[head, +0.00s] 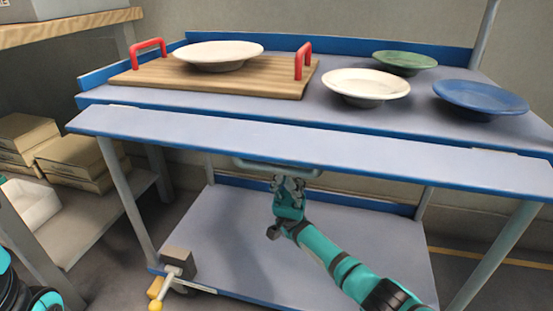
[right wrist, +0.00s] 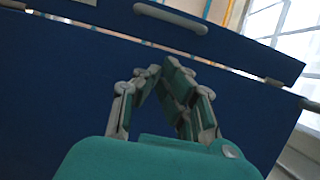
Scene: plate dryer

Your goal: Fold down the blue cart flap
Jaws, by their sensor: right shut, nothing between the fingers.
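The blue cart flap (head: 330,147) runs along the front of the cart top, roughly level with it, with a pale upper face and a blue edge. A thin gap separates it from the cart top (head: 300,112). Its pale handle (head: 272,168) hangs below the flap and also shows on the blue underside in the right wrist view (right wrist: 170,17). My right gripper (head: 290,182) is under the flap, close to the handle. In the right wrist view the gripper (right wrist: 160,74) is shut and empty, apart from the handle. My left gripper is out of view.
On the cart top are a wooden tray (head: 215,82) with red handles and a white plate (head: 218,52), another white plate (head: 366,84), a green plate (head: 405,60) and a blue plate (head: 481,96). The lower shelf (head: 240,240) looks bare. Boxes (head: 82,160) stand on the left rack.

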